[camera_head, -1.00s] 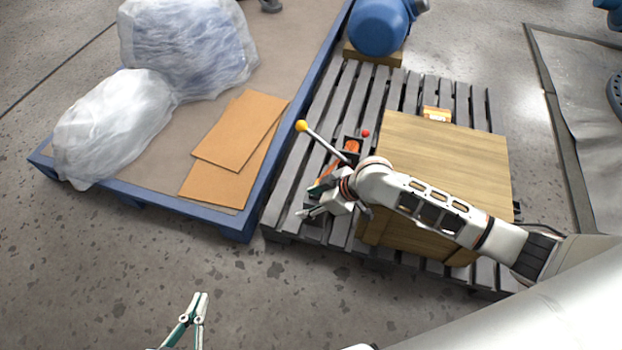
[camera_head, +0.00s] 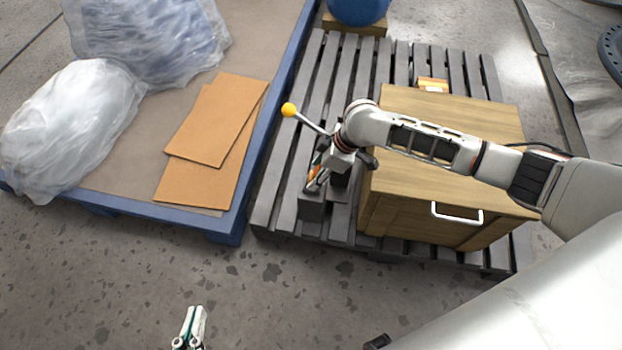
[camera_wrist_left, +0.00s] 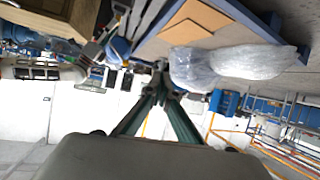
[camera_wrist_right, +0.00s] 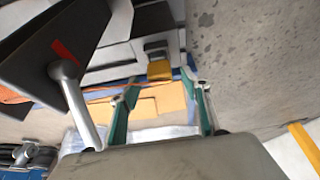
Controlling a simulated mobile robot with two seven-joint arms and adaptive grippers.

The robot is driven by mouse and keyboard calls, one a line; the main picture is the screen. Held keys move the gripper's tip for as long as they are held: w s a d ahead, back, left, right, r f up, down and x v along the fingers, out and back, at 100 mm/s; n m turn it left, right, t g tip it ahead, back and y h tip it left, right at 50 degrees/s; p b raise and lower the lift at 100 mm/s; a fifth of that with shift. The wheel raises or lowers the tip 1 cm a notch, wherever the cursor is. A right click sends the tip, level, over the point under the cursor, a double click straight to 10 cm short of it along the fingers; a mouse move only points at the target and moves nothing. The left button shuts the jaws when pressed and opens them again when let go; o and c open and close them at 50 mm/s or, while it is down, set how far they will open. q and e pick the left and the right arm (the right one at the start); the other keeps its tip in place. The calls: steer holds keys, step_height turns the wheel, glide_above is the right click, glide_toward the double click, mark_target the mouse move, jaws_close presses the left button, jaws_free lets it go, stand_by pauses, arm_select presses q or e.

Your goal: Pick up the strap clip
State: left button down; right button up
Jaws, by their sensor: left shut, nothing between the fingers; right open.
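I cannot single out the strap clip with certainty. A small yellow-orange block (camera_wrist_right: 158,70) on a grey part lies beyond the open fingertips of my right gripper (camera_wrist_right: 162,84) in the right wrist view, apart from them. In the head view, my right gripper (camera_head: 314,184) is low over the grey slatted pallet, left of the wooden crate, with a bit of orange (camera_head: 313,173) beside its fingers. My arm hides much of this spot. My left gripper (camera_head: 196,312) is shut and empty over the floor at the bottom; its tips meet in the left wrist view (camera_wrist_left: 163,68).
A lever with a yellow knob (camera_head: 289,110) rises beside my right wrist; its metal rod (camera_wrist_right: 76,100) is close in the right wrist view. The wooden crate (camera_head: 470,115) stands right. Cardboard sheets (camera_head: 212,125) and wrapped bundles (camera_head: 70,125) lie on the blue-edged platform left.

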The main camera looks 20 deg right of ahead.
mark_target(315, 175)
steer(key=f, duration=0.1)
steer(key=f+b, duration=0.1)
steer(key=f, duration=0.2)
steer(key=shift+s+a, duration=0.1)
steer(key=shift+a, duration=0.25)
steer(key=shift+w+a+f+b, duration=0.1)
steer(key=shift+w+f+b, duration=0.15)
steer(key=shift+b, duration=0.1)
steer(key=shift+w+r, duration=0.2)
steer(key=shift+r, duration=0.15)
steer(key=shift+c, duration=0.8)
arm_select(q)
steer(key=d, duration=0.1)
steer(key=d+n, duration=0.1)
steer(key=n, duration=0.1)
steer(key=shift+s+d+f+h, duration=0.3)
steer(key=shift+s+d+f, duration=0.1)
arm_select(e)
jaws_close()
steer(key=shift+r, duration=0.1)
